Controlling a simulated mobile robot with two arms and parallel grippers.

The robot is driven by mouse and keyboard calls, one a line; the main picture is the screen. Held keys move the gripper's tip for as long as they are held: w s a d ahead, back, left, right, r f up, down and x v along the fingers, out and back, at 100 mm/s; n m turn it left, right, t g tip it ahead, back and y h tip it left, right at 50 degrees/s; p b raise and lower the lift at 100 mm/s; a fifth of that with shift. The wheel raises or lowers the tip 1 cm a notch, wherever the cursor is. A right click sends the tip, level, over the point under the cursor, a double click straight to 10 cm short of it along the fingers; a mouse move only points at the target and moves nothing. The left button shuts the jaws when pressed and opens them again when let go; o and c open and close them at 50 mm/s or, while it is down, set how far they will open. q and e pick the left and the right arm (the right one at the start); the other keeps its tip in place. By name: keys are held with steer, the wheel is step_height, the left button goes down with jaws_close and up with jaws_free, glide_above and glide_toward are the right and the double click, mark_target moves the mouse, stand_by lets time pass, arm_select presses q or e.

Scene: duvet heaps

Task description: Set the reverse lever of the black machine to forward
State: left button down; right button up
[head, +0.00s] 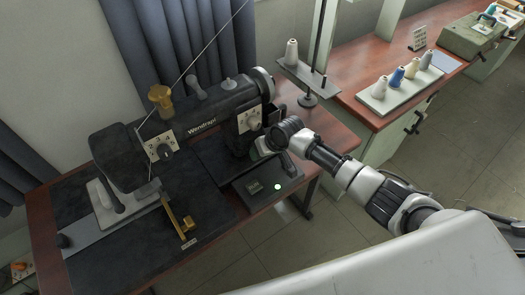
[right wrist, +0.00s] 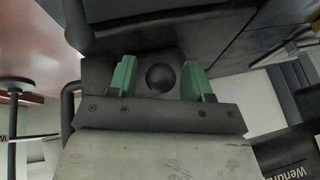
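The black sewing machine (head: 205,120) stands on the wooden table, with a pale dial plate (head: 250,119) on its column. My right gripper (head: 262,146) is at the right end of the machine, just below this plate. In the right wrist view, its two green fingertips (right wrist: 160,80) are apart, one on each side of a round black knob (right wrist: 160,77). A gap shows on both sides of the knob. The knob looks like the end of the reverse lever; its shaft and setting are hidden. In the head view my gripper and wrist cover the lever. My left gripper is not in view.
A control box (head: 258,187) with a green light sits below my right gripper. A thread stand (head: 309,83) rises behind my right arm. A tray (head: 400,93) of thread cones lies on the counter at the right. A brass piece (head: 179,221) stands at the table's front.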

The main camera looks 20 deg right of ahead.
steer(key=b+v, duration=0.1)
steer(key=v, duration=0.9)
steer(key=shift+r, duration=0.4)
steer(key=shift+s, duration=0.15)
